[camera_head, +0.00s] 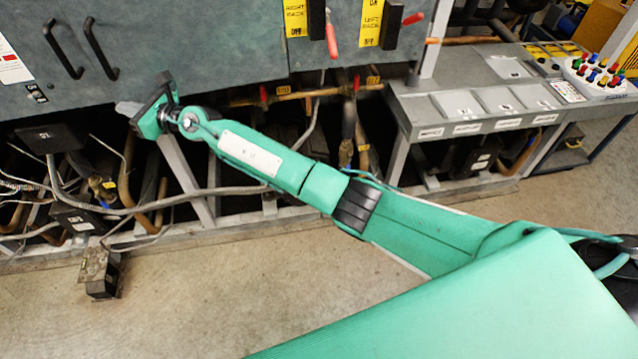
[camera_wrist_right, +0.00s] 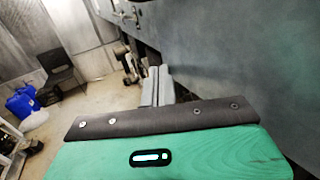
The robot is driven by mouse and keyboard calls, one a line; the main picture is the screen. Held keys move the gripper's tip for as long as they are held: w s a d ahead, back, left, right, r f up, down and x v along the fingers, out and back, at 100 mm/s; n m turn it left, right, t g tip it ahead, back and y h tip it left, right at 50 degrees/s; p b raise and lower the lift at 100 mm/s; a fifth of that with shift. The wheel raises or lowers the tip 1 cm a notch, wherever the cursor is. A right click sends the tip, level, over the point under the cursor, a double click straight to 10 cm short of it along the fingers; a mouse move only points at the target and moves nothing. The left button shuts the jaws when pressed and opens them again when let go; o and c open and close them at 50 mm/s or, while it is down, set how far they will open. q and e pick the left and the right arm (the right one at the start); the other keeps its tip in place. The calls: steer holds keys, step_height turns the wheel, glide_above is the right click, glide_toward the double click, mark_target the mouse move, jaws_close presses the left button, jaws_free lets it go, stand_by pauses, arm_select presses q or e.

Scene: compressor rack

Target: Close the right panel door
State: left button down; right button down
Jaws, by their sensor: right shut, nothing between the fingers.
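The grey-blue panel front (camera_head: 200,40) fills the upper left of the head view. Two black bar handles, a left one (camera_head: 62,48) and a right one (camera_head: 100,48), sit side by side on it. The right panel door appears to be the section with the right handle; I cannot tell how far it stands open. My right gripper (camera_head: 128,108) is just below the panel's lower edge, below the handles, shut and empty. In the right wrist view its fingers (camera_wrist_right: 157,86) are together beside a large grey-blue panel surface (camera_wrist_right: 240,60). My left gripper is not in view.
Pipes and cables fill the open rack below the panel, behind my right arm. Red-handled levers (camera_head: 331,38) hang at the panel's right. A grey console (camera_head: 480,100) stands at right. The wrist view shows a dark chair (camera_wrist_right: 60,78) and blue containers (camera_wrist_right: 22,102).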

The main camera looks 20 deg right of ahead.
mark_target(135, 100)
steer(key=shift+w+d+m+t+h, duration=0.1)
steer(key=shift+w+m+t+h, duration=0.15)
steer(key=shift+w, duration=0.55)
steer(key=shift+w+d+m+t+h, duration=0.15)
steer(key=shift+w+t, duration=0.1)
steer(key=shift+w, duration=0.5)
steer(key=shift+r, duration=0.1)
steer(key=shift+w+r, duration=0.1)
steer(key=shift+r, duration=0.05)
